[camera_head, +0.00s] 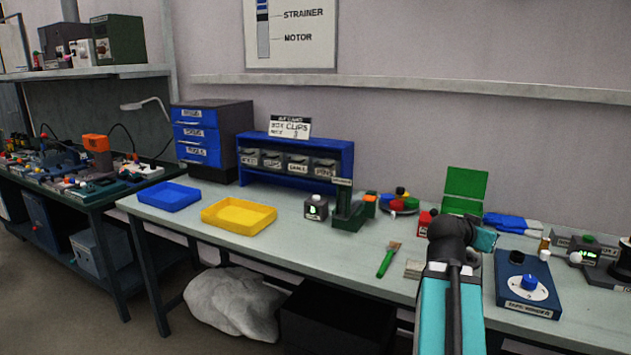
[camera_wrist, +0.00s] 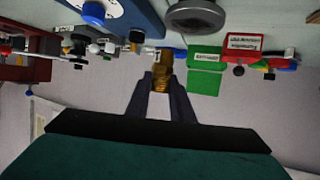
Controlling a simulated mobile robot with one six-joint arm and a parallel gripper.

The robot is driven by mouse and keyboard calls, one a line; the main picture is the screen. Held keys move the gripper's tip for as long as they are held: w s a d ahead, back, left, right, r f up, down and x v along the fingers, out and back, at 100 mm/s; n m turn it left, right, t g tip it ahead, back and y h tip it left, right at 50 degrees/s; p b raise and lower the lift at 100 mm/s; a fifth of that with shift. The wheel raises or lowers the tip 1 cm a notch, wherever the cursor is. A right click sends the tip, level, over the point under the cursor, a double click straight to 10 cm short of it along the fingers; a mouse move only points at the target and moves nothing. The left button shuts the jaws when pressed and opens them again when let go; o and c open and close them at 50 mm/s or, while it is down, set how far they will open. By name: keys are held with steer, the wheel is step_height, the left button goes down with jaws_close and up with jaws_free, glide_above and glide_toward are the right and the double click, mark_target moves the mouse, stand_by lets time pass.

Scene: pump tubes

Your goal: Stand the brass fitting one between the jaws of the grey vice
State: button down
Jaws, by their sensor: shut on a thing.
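In the wrist view my gripper (camera_wrist: 161,84) is shut on a brass fitting (camera_wrist: 162,72), held between its two dark fingertips. The fitting is a short, ribbed, gold-brown piece. In the head view my arm reaches over the right part of the bench; I cannot make out the fingertips or the held fitting there. I cannot pick out the grey vice for sure. A dark grey object (camera_head: 622,268) is cut off at the right edge of the head view. A round grey disc (camera_wrist: 195,16) shows at the top of the wrist view.
A blue box with a dial (camera_head: 527,284) stands right of my arm. A yellow tray (camera_head: 238,216) and a blue tray (camera_head: 169,196) sit farther left. The bench front there is clear.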

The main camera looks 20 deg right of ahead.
steer(key=w+a+f+n+t+y, duration=0.2)
steer(key=w+a+n+t+y, duration=0.15)
steer(key=w+a, duration=0.85)
steer(key=w+a+f+n+t+y, duration=0.2)
steer(key=w+a+n+t, duration=0.25)
steer(key=w+a, duration=0.75)
steer(key=w+a+f+n+t+y, duration=0.1)
steer(key=w+a+n+y, duration=0.25)
steer(key=a, duration=1.15)
steer(key=w+a+n+t+y, duration=0.1)
steer(key=w+a+n+y, duration=0.3)
steer(key=a, duration=1.2)
step_height(320, 180, down, 11)
steer(key=b, duration=1)
step_height(320, 180, up, 16)
steer(key=p, duration=1.5)
steer(key=shift+w+d+m, duration=0.15)
steer(key=shift+w+m, duration=0.1)
steer(key=shift+m, duration=0.1)
steer(key=shift+d, duration=0.2)
